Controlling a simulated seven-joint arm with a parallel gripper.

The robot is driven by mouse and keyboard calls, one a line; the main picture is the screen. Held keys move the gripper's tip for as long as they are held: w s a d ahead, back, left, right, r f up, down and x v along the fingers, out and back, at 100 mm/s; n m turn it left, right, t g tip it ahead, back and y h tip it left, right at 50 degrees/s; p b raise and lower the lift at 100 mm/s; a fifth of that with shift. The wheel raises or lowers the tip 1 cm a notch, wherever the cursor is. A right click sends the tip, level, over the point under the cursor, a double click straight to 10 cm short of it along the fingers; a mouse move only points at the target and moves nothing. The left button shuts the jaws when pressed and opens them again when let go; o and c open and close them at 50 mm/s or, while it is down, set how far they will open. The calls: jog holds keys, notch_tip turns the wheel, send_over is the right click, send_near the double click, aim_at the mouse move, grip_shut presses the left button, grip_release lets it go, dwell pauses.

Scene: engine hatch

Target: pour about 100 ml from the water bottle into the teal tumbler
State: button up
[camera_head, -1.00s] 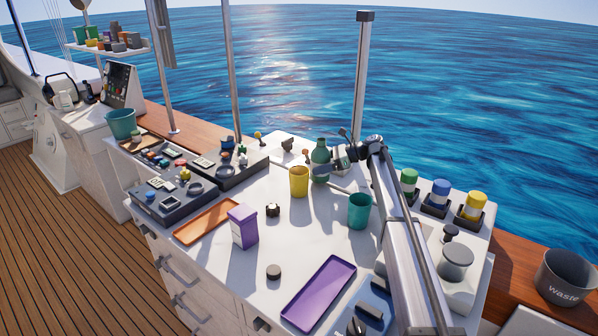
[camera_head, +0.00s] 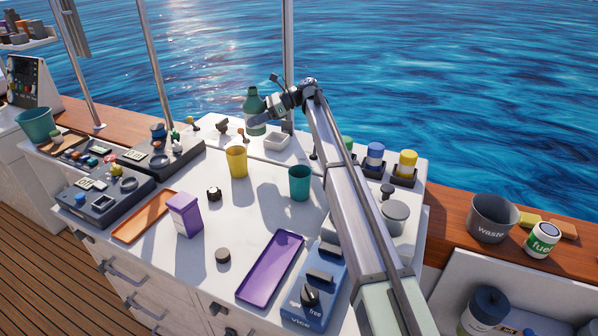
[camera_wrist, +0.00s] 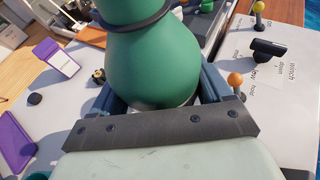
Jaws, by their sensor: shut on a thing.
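The green water bottle (camera_head: 256,112) is upright, held above the back of the white counter. My gripper (camera_head: 262,116) is shut around it. In the wrist view the bottle (camera_wrist: 150,62) fills the space between my fingers (camera_wrist: 158,100), with a dark ring around its upper part. The teal tumbler (camera_head: 300,184) stands upright on the counter, to the right of and nearer than the bottle, apart from it. Its inside is too small to read.
A yellow cup (camera_head: 237,162) stands left of the tumbler. Nearer are a purple box (camera_head: 185,214), a purple tray (camera_head: 270,268) and an orange tray (camera_head: 143,216). Coloured jars (camera_head: 405,167) stand right of my arm.

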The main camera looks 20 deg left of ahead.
jog(key=s+d+m+t+y, duration=0.1)
jog(key=s+d+m+t, duration=0.4)
jog(key=s+d, duration=0.5)
jog(key=s+d+m+t+y, duration=0.1)
jog(key=s+d+m+t, duration=0.5)
jog(key=s, duration=0.6)
jog(key=shift+w+d+f+n+g, duration=0.1)
jog(key=shift+d+f+n+g, duration=0.2)
jog(key=shift+f, duration=1.35)
jog(key=shift+w+d+f+n+g, duration=0.15)
jog(key=shift+f+n, duration=0.2)
jog(key=shift+f, duration=1.35)
jog(key=shift+d+f+n+g, duration=0.1)
jog(key=shift+d+f+n, duration=0.2)
jog(key=shift+f, duration=1.35)
